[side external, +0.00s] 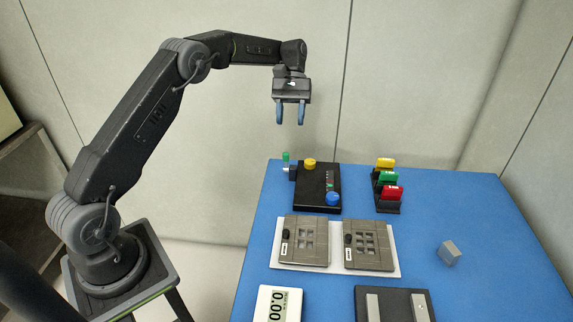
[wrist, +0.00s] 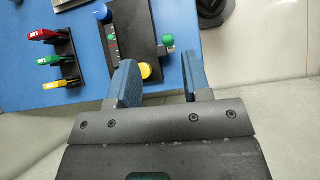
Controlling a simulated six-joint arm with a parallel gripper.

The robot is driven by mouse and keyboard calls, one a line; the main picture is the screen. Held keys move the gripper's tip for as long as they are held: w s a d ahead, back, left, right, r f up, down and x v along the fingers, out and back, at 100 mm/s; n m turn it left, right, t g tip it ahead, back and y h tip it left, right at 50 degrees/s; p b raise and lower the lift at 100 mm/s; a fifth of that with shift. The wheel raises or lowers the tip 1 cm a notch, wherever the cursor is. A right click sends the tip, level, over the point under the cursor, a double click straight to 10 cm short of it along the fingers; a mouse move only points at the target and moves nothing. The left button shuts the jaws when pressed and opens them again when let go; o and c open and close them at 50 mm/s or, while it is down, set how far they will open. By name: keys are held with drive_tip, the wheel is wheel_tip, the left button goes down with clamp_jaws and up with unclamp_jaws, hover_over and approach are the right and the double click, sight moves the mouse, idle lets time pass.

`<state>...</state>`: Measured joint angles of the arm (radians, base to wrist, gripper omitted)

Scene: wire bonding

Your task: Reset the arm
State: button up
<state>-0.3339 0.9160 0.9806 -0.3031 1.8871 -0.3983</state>
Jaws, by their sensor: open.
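My gripper (side external: 290,113) hangs in the air with its blue fingers pointing down. It is above and a little behind the black control box, near the back left edge of the blue table (side external: 258,240). The fingers are apart with nothing between them; in the wrist view my gripper (wrist: 156,80) also shows open and empty. The arm is raised and bent at the elbow, clear of the table.
The black control box (side external: 318,190) has yellow and blue knobs and a green-tipped lever. A rack (side external: 387,207) holds yellow, green and red tags. Two grey plates (side external: 304,241) (side external: 368,246) lie on a white board. A grey block (side external: 450,253), a scale (side external: 279,303) and a dark fixture (side external: 394,303) are nearby.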

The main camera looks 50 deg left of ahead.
drive_tip(key=s+d+r+m+t+y, duration=0.2)
drive_tip(key=s+d+r+t, duration=0.15)
drive_tip(key=s+r, duration=0.3)
drive_tip(key=s+d+r+m+t+y, duration=0.2)
drive_tip(key=s+d+r, duration=0.3)
drive_tip(key=s+r, duration=0.15)
drive_tip(key=s+d+f+m+t+y, duration=0.1)
drive_tip(key=s+f+m+t, duration=0.1)
drive_tip(key=s, duration=0.6)
drive_tip(key=s+d+f+m+t, duration=0.1)
drive_tip(key=s+t, duration=0.3)
drive_tip(key=s, duration=0.4)
drive_tip(key=shift+d+f+m+y, duration=0.4)
drive_tip(key=shift+d+m, duration=0.3)
